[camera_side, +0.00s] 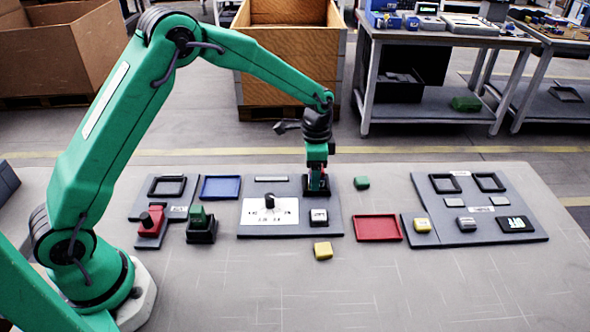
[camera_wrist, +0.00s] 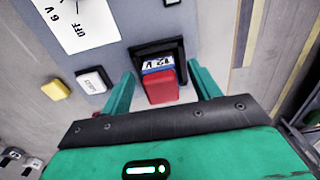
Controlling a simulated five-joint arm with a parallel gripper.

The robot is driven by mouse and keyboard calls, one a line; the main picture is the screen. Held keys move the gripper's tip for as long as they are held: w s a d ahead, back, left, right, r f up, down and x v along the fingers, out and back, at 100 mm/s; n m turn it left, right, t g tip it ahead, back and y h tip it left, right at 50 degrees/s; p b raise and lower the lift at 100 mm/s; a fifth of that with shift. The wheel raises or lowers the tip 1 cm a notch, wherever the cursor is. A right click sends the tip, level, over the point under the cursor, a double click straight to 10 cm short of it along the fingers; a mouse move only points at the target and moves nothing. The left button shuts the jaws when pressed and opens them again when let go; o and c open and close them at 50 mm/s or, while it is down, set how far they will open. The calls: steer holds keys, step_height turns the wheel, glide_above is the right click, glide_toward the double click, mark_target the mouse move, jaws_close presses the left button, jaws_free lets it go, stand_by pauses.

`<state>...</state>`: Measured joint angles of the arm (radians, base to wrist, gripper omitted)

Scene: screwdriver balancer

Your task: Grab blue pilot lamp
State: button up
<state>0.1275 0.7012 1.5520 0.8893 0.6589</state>
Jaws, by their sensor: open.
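No separate blue pilot lamp can be made out in either view. My gripper (camera_side: 317,178) points down over the right part of the middle grey board (camera_side: 250,231). In the wrist view, my gripper's (camera_wrist: 160,76) two green fingers are apart, one on each side of a red block (camera_wrist: 162,90). This block has a white "12 V" label and a blue band at its top, and it sits at a black square holder (camera_wrist: 148,50). The fingers appear to stand clear of the block. In the side view the gripper mostly hides the block.
A dial plate (camera_side: 256,217), a white-topped block (camera_side: 318,217), a yellow block (camera_side: 323,251) and a green block (camera_side: 361,183) lie nearby. A blue tray (camera_side: 220,187) is left, a red tray (camera_side: 377,229) right. Another grey board (camera_side: 445,239) stands further right.

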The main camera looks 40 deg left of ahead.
steer(key=shift+f, duration=0.35)
steer(key=c, duration=1.1)
steer(key=shift+r, duration=0.2)
steer(key=shift+r, duration=1.3)
steer(key=s+d+r, duration=0.2)
steer(key=d, duration=0.1)
steer(key=s+d+r, duration=0.2)
steer(key=d+r, duration=0.1)
steer(key=s+d+r, duration=0.3)
steer(key=shift+s+d, duration=0.1)
